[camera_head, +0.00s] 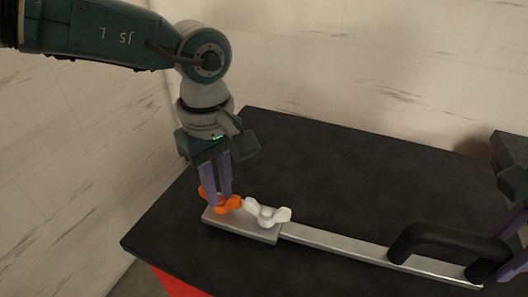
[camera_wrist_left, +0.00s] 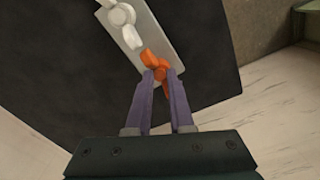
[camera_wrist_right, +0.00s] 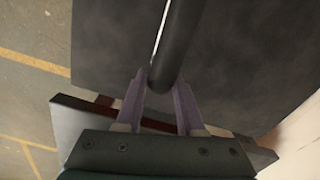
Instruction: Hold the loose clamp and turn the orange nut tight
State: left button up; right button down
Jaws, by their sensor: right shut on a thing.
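The clamp is a silver bar (camera_head: 345,246) with a wider plate (camera_head: 240,229) at its left end and a black handle (camera_head: 440,232) at its right, lying on the dark table. The orange wing nut (camera_head: 228,204) sits on the plate; it also shows in the left wrist view (camera_wrist_left: 158,70). My left gripper (camera_wrist_left: 162,73) points down at the orange nut, its fingers apart on either side of one wing. My right gripper (camera_wrist_right: 160,80) is shut on the black handle (camera_wrist_right: 178,35) near its right end. In the head view its fingers are partly cut off at the right edge.
A white wing nut (camera_head: 267,213) sits on the plate right beside the orange one. The dark tabletop (camera_head: 330,165) is clear behind the bar. Pale walls are behind and left.

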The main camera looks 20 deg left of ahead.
aim_at(222, 198)
pick_arm(q)
notch_tip(222, 198, up, 11)
jog(key=shift+w, duration=0.1)
dwell(0.3)
jog(key=shift+f, duration=0.1)
pick_arm(e)
jog(key=shift+c, duration=2.4)
grip_release()
